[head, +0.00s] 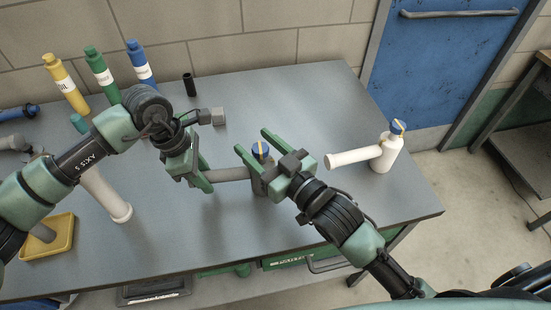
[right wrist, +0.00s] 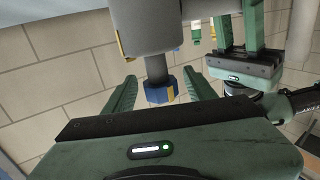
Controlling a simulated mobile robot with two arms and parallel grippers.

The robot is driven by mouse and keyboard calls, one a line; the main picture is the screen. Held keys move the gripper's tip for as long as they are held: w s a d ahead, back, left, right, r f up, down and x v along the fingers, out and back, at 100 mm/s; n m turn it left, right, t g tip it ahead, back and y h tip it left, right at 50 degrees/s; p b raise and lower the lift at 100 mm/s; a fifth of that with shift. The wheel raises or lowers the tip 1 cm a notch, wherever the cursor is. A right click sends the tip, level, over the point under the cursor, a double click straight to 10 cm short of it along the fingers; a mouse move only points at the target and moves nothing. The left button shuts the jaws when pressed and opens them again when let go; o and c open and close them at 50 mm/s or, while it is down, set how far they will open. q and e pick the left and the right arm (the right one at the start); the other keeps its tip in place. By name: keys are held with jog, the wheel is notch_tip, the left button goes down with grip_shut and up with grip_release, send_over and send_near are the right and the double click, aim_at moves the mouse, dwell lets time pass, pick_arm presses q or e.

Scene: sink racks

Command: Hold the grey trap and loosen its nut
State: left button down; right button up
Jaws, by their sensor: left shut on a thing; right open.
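The blue nut (head: 260,149) with a yellow mark is at the trap's end, beside the right gripper. My right gripper (head: 252,141) is open. In the right wrist view, the nut (right wrist: 160,88) sits between its two spread fingers, with a gap on each side. The trap's body (right wrist: 143,28) and thin neck (right wrist: 156,68) also show there. Part of the body is hidden in the head view.
A white trap (head: 383,155) with a blue nut stands at the right. Yellow (head: 66,83), green (head: 101,74) and blue (head: 141,66) bottles and a black cup (head: 189,84) stand at the back. A yellow tray (head: 62,240) is at front left. The table between cup and white trap is clear.

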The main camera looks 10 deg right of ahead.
pick_arm(q)
jog(key=shift+r, duration=0.1)
pick_arm(e)
jog(key=v, duration=1)
jog(key=shift+d, duration=0.15)
jog(key=shift+s, duration=0.1)
pick_arm(q)
jog(key=c, duration=1)
grip_release()
jog(key=v, duration=1.2)
